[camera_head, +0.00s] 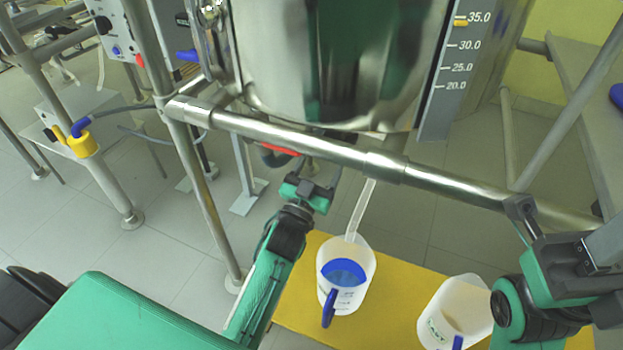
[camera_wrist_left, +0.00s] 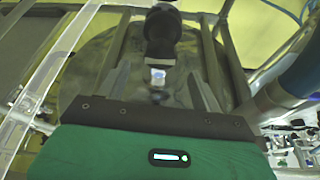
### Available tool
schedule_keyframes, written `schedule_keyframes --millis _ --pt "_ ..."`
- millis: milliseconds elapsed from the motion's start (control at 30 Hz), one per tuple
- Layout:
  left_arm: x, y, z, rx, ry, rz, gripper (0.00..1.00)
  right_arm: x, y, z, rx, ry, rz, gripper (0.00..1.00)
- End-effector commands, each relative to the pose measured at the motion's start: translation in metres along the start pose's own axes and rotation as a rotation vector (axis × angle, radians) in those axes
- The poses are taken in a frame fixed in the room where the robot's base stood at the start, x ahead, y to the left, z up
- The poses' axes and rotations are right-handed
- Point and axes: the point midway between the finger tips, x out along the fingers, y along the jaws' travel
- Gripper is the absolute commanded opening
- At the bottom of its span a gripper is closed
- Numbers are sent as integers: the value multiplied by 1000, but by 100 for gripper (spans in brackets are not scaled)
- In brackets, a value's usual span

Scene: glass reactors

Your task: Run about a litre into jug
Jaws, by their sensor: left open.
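A white jug (camera_head: 345,292) with a blue handle stands on a yellow platform. Blue shows inside it, apparently liquid. A clear tube (camera_head: 360,212) hangs from under the steel vessel (camera_head: 335,60), its lower end at the jug's mouth. A red lever (camera_head: 279,150) shows under the vessel, behind the rail. My left gripper (camera_head: 311,188) is just below the rail, near the lever; its jaws are open. In the left wrist view, a dark fitting with a pale end (camera_wrist_left: 158,76) lies between the open fingers; contact is unclear. My right arm is at the right; its fingertips are not clear.
A second white jug (camera_head: 455,312) stands to the right on the yellow platform (camera_head: 410,275). A steel rail (camera_head: 290,137) crosses in front of the vessel. A level scale (camera_head: 450,70) has a yellow marker near 35. A frame leg (camera_head: 215,205) stands left of my left arm.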

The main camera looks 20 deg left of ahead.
Motion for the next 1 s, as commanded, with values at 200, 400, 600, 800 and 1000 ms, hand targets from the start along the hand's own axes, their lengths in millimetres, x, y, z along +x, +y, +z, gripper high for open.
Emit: schedule_keyframes --millis 200,400,600,800,1000 --pt "-34 0 0 1 -3 0 67 -2 7 -1 -20 -22 13 36" --pt "-51 0 0 -1 -2 -1 67 -7 8 -1 -24 -38 20 36" --pt "-55 0 0 0 0 0 67 -8 8 -1 -26 -41 20 36" --pt "-55 0 0 0 0 0 67 -9 8 -1 -26 -43 19 36" --pt "-55 0 0 0 0 0 67 -9 8 0 -27 -43 16 36"
